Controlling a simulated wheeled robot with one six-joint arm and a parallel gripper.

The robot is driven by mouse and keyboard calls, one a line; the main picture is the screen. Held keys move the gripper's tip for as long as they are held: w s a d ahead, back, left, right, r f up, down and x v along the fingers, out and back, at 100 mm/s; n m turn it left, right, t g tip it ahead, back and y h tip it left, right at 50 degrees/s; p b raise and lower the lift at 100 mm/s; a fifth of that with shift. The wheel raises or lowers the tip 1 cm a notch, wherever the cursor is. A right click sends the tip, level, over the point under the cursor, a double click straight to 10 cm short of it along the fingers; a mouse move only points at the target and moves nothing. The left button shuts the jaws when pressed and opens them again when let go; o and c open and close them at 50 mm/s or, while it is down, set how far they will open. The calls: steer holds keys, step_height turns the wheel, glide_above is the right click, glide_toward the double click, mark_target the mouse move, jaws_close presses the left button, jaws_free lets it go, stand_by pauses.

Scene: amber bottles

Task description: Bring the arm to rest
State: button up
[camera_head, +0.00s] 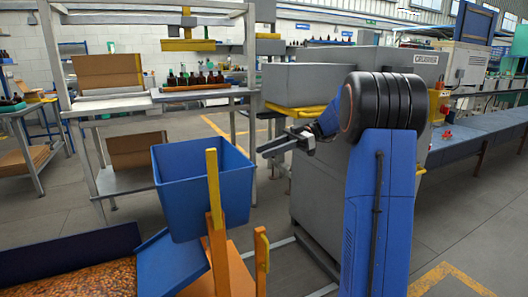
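My arm rises on the right of the view, with a blue lower link and a black ribbed joint at its top. My gripper (272,159) extends to the left from behind that joint, in front of the grey machine. Its two dark fingers look spread apart, with nothing seen between them. It is in the air to the right of the blue bin, touching nothing that I can see. Several amber and green bottles (201,79) stand on the far workbench (178,96), well away from my gripper.
The grey machine (330,185) is close behind my arm. A conveyor (470,137) runs along the right. Floor at lower right is clear.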

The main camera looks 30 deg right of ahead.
steer(key=s+a+f+m+h, duration=0.35)
steer(key=s+a, duration=0.25)
steer(key=s, duration=0.2)
steer(key=s+a+f+m+h, duration=0.3)
steer(key=s+a+m+h, duration=0.15)
steer(key=s+a, duration=0.3)
steer(key=s+d+f+m+t+h, duration=0.2)
steer(key=s+f+m, duration=0.3)
steer(key=s, duration=0.4)
steer(key=s+d+f+m+t+h, duration=0.2)
steer(key=s+f+m+h, duration=0.3)
steer(key=s, duration=0.4)
steer(key=shift+f+t+h, duration=0.3)
steer(key=shift+f+t, duration=0.05)
steer(key=shift+t, duration=0.05)
stand_by(0.5)
